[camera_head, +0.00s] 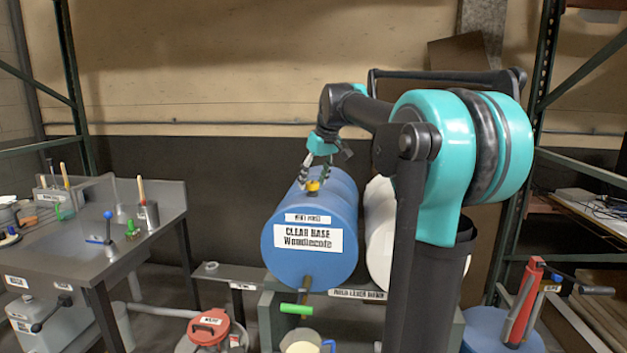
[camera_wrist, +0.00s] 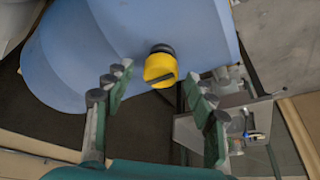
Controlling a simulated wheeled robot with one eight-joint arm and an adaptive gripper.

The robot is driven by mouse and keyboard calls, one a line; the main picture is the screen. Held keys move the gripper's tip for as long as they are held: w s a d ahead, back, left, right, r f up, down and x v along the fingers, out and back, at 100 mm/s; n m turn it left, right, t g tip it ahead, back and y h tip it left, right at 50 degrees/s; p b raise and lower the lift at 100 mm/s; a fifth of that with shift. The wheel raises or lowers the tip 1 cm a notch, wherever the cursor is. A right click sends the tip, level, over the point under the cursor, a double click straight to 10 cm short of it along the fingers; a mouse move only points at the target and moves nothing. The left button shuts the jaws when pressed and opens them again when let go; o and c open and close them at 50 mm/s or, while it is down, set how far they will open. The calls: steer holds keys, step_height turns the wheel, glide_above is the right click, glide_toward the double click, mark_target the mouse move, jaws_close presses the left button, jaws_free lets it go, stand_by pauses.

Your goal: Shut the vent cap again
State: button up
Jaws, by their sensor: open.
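The vent cap is yellow (camera_head: 312,186) and sits on top of the blue drum (camera_head: 310,243), which lies on its side and is labelled "CLEAR BASE Woodlecote". In the wrist view the yellow cap (camera_wrist: 159,68) stands on a dark neck on the blue drum wall (camera_wrist: 90,50). My gripper (camera_head: 318,165) is above the drum top, close over the cap. In the wrist view my gripper (camera_wrist: 163,95) has its fingers spread wide and empty, with the cap beyond and between the fingertips. I cannot tell from here whether the cap is open or shut.
A white drum (camera_head: 379,225) lies right beside the blue one, partly behind my arm. A grey workbench (camera_head: 90,225) with small tools stands left. A red-lidded can (camera_head: 208,326) stands below the drum.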

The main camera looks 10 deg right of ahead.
steer(key=shift+c, duration=0.5)
steer(key=c, duration=1.1)
steer(key=shift+o, duration=0.2)
steer(key=m, duration=0.2)
steer(key=m+h, duration=0.1)
steer(key=m, duration=0.1)
steer(key=shift+a+t+h, duration=0.15)
steer(key=shift+t+h, duration=0.15)
steer(key=m+h, duration=0.1)
steer(key=m, duration=0.4)
steer(key=shift+a+h, duration=0.15)
steer(key=shift+h, duration=0.25)
steer(key=m, duration=0.2)
steer(key=m+g+h, duration=0.1)
steer(key=m, duration=0.1)
steer(key=shift+w+a+m+h, duration=0.1)
steer(key=shift+m+h, duration=0.2)
steer(key=shift+m+g+h, duration=0.5)
steer(key=shift+m+g, duration=0.3)
steer(key=shift+m, duration=1.4)
